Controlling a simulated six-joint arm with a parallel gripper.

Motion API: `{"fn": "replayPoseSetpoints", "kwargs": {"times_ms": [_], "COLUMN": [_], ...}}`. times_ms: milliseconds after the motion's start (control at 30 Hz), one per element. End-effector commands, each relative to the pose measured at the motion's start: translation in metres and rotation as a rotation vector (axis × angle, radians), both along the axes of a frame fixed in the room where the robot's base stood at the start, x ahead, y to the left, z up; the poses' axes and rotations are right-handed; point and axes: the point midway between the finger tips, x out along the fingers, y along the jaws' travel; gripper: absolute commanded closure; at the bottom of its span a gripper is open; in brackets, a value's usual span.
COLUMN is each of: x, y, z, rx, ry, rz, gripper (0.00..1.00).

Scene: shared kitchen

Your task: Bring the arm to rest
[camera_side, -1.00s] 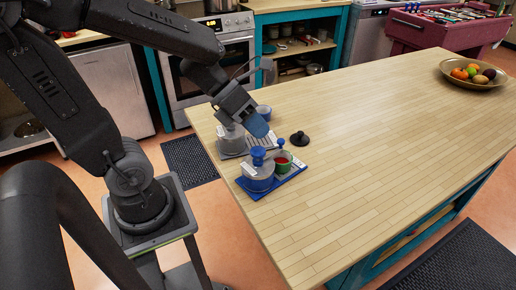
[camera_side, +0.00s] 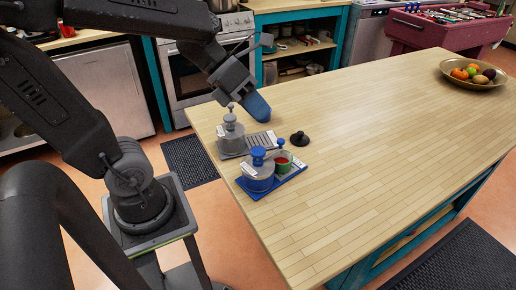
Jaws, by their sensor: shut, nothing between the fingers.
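My gripper (camera_side: 258,108) is at the end of my black arm, above the near left end of the wooden counter (camera_side: 370,150). Its blue fingertips are shut with nothing held. It points down and to the right, behind a grey lidded pot (camera_side: 231,138) and apart from it. No contact between the gripper and any object shows.
The grey pot stands on a grey tray (camera_side: 262,142). A black knobbed piece (camera_side: 299,139) lies nearby. A fruit bowl (camera_side: 474,82) stands far right. The counter's middle is clear.

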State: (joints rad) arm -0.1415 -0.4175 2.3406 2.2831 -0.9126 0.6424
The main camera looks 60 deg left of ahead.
Motion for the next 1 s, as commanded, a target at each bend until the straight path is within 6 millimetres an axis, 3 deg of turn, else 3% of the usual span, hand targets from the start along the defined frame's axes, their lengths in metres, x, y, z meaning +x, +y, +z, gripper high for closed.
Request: {"fn": "replayPoseSetpoints", "kwargs": {"times_ms": [233,367,533,700,867,1000], "x": [0.005,0.023,0.05,0.054,0.037,0.01], "y": [-0.002,-0.009,-0.001,0.023,0.043,0.044], "z": [0.004,0.021,0.056,0.074,0.066,0.044], "rx": [-0.031,-0.169,-0.487,-0.829,-1.127,-1.341], "ry": [-0.022,-0.102,-0.2,-0.192,-0.067,0.144], "rz": [0.042,0.224,0.638,1.087,1.512,1.882], "gripper": [1.0,1.0,1.0,1.0,1.0,1.0]}}
